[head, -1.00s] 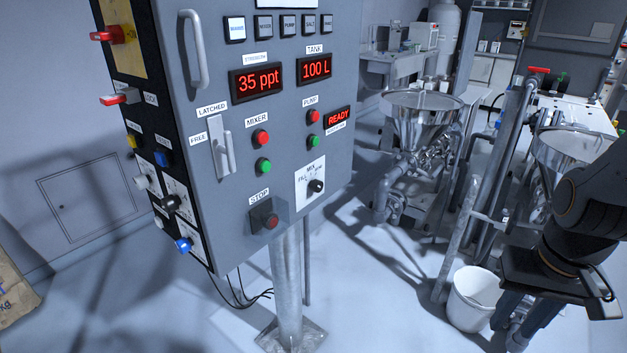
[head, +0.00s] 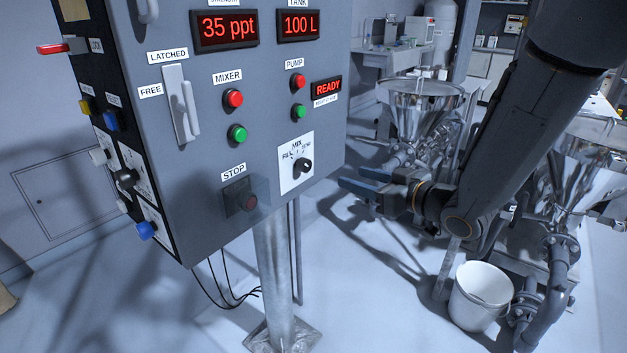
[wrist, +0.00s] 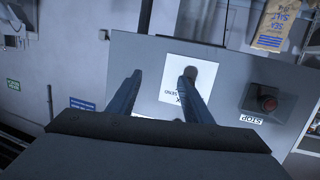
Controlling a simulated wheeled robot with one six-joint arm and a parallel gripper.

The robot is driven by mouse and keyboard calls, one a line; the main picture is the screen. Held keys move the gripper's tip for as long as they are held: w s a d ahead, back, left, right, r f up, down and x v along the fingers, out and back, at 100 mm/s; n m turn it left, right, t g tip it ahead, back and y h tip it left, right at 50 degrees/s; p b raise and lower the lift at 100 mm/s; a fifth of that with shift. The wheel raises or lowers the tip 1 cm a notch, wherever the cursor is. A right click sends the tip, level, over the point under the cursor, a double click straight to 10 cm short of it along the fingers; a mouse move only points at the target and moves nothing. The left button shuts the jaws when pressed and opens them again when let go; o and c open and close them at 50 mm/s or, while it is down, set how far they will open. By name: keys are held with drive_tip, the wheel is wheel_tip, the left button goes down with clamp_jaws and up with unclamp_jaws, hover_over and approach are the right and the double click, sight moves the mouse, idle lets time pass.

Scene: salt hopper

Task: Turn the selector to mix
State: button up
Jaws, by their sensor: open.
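The selector (head: 302,165) is a black knob on a white plate (head: 290,178) at the lower right of the grey panel front. The plate is marked with FILL, MIX and SEND. The knob's exact pointing is too small to tell. My gripper (head: 352,183) is open and empty, just right of the selector and apart from it in the head view. In the wrist view my gripper (wrist: 160,82) has its two fingers spread toward the white plate (wrist: 172,65). The right finger overlaps the knob's place there and largely hides it.
Green (head: 299,111) and red (head: 298,81) PUMP buttons are above. A latch handle (head: 184,105) stands out at left. A white bucket (head: 480,296) is on the floor at right.

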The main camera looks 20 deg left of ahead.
sight(308, 167)
drive_tip(key=a+y, duration=0.1)
drive_tip(key=a, duration=0.2)
drive_tip(key=a+n+g+y, duration=0.1)
drive_tip(key=a, duration=0.3)
drive_tip(key=a+r+n+g+y, duration=0.1)
drive_tip(key=a, duration=0.3)
drive_tip(key=shift+s+a+y, duration=0.1)
drive_tip(key=shift+a+y, duration=0.1)
drive_tip(key=shift+y, duration=0.1)
drive_tip(key=c, duration=1.1)
drive_tip(key=shift+o, duration=0.2)
